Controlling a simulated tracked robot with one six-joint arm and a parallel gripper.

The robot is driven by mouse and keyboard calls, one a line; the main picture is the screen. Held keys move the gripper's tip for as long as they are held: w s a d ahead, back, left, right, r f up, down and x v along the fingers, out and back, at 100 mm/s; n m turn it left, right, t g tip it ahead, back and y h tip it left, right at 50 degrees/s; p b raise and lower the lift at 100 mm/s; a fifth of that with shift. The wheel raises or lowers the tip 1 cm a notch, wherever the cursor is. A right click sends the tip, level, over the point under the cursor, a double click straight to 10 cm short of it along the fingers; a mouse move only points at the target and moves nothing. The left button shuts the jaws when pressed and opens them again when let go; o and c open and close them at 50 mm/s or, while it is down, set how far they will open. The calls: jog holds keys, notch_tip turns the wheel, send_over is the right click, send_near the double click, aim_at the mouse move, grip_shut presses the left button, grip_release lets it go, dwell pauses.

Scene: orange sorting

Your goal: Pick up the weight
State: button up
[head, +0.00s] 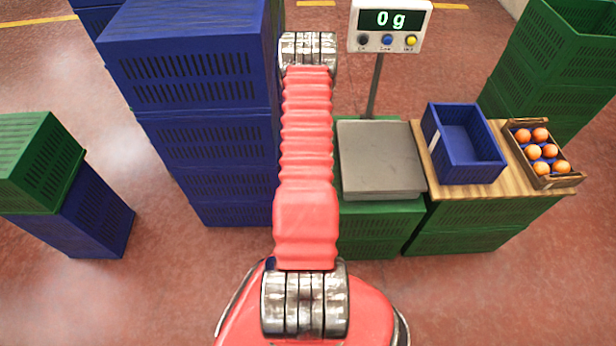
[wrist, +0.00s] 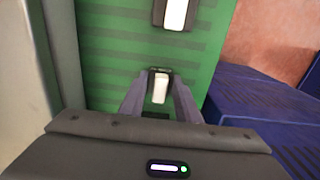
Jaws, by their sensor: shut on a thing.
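My gripper (wrist: 160,82) is shut on a small dark weight (wrist: 160,88) with a pale, whitish face, in the middle of the wrist view. One finger lies on each side of it. A green slatted surface is behind it; I cannot tell whether the weight touches it. A second similar weight (wrist: 176,12) shows at the top edge of the wrist view, apart from the gripper. In the head view my gripper and both weights cannot be seen.
A scale (head: 380,160) with an empty grey plate reads 0 g on its display (head: 390,19). Right of it, a blue crate (head: 462,145) and a box (head: 546,181) of oranges (head: 550,151) stand on a wooden board (head: 440,190). Tall blue crates (head: 190,90) stand left.

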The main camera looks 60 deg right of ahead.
jog(key=c, duration=0.4)
jog(key=shift+r, duration=0.15)
notch_tip(320, 180, up, 10)
jog(key=shift+f, duration=0.15)
dwell(0.4)
dwell(0.5)
